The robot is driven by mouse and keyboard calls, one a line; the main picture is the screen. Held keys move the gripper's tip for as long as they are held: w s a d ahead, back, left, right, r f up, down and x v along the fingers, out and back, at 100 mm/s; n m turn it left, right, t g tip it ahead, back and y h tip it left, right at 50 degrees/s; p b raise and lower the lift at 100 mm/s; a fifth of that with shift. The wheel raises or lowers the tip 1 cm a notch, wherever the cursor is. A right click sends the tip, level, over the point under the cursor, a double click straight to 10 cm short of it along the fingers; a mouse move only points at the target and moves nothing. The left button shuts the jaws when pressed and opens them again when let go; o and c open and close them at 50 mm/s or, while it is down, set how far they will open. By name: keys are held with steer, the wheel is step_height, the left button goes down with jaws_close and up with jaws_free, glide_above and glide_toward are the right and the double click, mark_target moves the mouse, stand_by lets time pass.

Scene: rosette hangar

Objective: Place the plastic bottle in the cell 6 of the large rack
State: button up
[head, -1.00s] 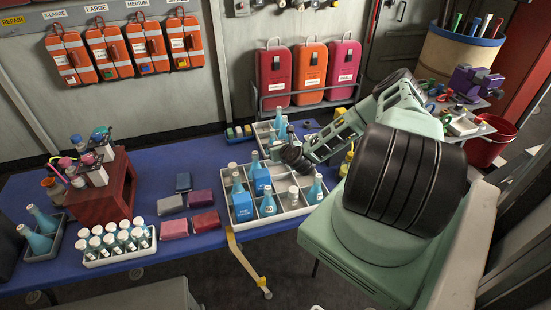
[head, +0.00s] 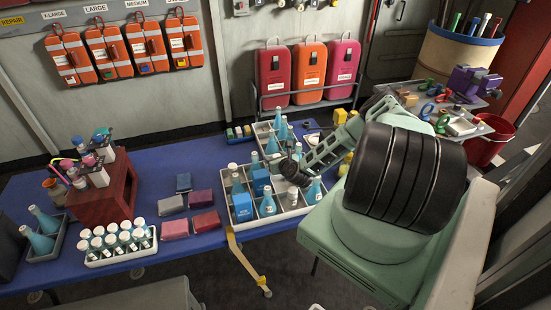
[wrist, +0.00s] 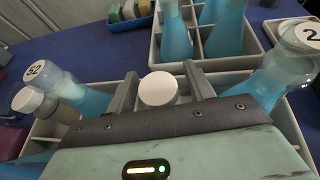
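The large rack (head: 306,209) is a pale divided tray at the front edge of the blue table. It holds teal bottles, blue boxes and a pale bottle (head: 293,197) with a white cap. My gripper (head: 291,176) points down over the rack's right part, just above the pale bottle. In the wrist view my gripper (wrist: 160,82) is open, its fingers on either side of a white cap (wrist: 158,90). The bottle body below is hidden. A small grey bottle (wrist: 36,102) with a white cap and a teal bottle marked 52 (wrist: 55,82) stand to the left. Cell numbers cannot be read.
A smaller divided rack (wrist: 228,66) with tall teal bottles stands just behind. A teal bottle (wrist: 285,75) stands close on the right. Coloured packs (head: 174,229), a tray of capped bottles (head: 120,254) and a red stand (head: 108,201) lie left on the table.

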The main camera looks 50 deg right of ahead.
steer(key=shift+r, duration=0.2)
steer(key=shift+s+a, duration=0.1)
steer(key=shift+s, duration=0.15)
steer(key=b+v, duration=0.2)
steer(key=v, duration=0.5)
stand_by(0.4)
